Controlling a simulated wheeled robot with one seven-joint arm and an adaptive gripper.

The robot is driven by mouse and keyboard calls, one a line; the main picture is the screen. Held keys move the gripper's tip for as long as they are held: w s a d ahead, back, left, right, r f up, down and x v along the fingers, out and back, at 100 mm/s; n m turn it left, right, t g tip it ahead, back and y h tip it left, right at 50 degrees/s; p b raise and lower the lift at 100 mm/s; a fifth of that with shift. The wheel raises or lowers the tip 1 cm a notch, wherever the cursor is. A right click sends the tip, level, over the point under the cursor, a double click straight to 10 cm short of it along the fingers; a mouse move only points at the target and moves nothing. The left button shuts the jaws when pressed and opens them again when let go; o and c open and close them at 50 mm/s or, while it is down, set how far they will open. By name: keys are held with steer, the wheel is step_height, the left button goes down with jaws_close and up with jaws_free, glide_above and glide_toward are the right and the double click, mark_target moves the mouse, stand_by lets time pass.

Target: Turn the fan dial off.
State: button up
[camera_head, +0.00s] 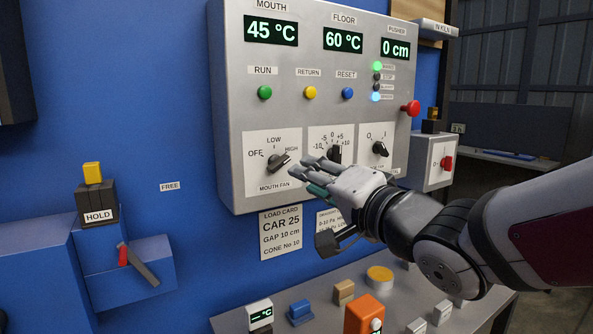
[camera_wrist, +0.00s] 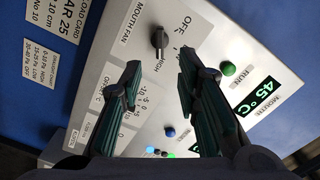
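The mouth fan dial (camera_head: 278,162) is a dark knob on a white plate at the lower left of the grey control panel (camera_head: 230,110). Its marks read OFF, LOW and HIGH, and its pointer is turned toward HIGH. In the wrist view the dial (camera_wrist: 158,40) shows beyond the fingertips, its pointer also toward HIGH. My gripper (camera_head: 306,174) is just right of the dial in the head view, in front of the panel. In the wrist view my gripper (camera_wrist: 159,60) is open and empty, its two fingers apart, and they do not appear to touch the dial.
A middle dial (camera_head: 334,153), partly behind my fingers, and a right dial (camera_head: 380,149) sit beside the fan dial. Green (camera_head: 265,92), yellow (camera_head: 311,92) and blue (camera_head: 347,93) buttons are above. A red knob (camera_head: 410,108) sticks out at right. Below is a bench with several blocks.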

mark_target(281, 165)
steer(key=x, duration=0.9)
steer(key=shift+w+a+b, duration=0.25)
steer(key=shift+w+b, duration=0.05)
steer(key=shift+b, duration=0.05)
jaws_close()
